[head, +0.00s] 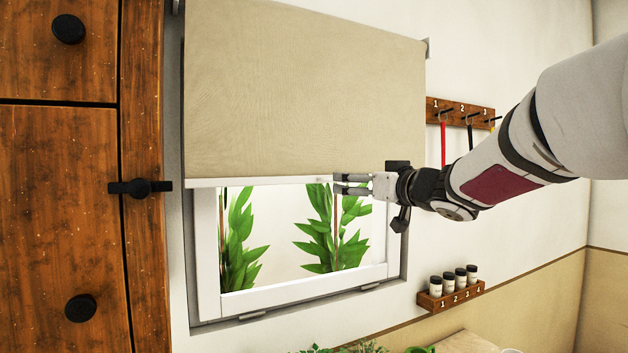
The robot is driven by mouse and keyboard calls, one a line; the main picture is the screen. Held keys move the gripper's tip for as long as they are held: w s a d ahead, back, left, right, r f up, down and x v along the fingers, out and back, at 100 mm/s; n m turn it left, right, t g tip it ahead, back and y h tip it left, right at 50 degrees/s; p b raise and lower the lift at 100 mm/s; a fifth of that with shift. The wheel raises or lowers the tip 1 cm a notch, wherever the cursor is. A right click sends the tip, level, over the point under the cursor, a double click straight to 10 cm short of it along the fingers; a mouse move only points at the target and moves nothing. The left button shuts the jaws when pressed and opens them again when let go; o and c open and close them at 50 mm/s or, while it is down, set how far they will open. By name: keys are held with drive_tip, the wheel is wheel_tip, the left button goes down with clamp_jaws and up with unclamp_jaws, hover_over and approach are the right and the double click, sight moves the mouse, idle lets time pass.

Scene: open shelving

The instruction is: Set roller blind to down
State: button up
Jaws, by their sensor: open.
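The beige roller blind (300,95) hangs over the upper part of the window, with a pale bar along its bottom edge. The window's white frame (300,293) and green plants behind the glass show below the blind. My gripper (336,184) reaches in from the right, at the blind's bottom bar near its middle-right. Its two fingers are apart, one about level with the bar and one just below it. I cannot tell whether they touch the bar.
A wooden cabinet (62,220) with black knobs stands at the left. A numbered hook rack (460,112) hangs on the wall behind my arm. A small rack of jars (450,297) is at lower right. Greenery (345,347) shows at the bottom edge.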

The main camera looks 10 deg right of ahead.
drive_tip(key=x, duration=0.9)
drive_tip(key=shift+w, duration=0.1)
drive_tip(key=c, duration=1.7)
wheel_tip(320, 180, down, 31)
drive_tip(key=b, duration=1.5)
drive_tip(key=shift+a+f, duration=0.1)
drive_tip(key=shift+c, duration=0.2)
drive_tip(key=shift+f+b, duration=0.6)
drive_tip(key=shift+f, duration=0.2)
drive_tip(key=o, duration=1.7)
drive_tip(key=shift+o, duration=0.2)
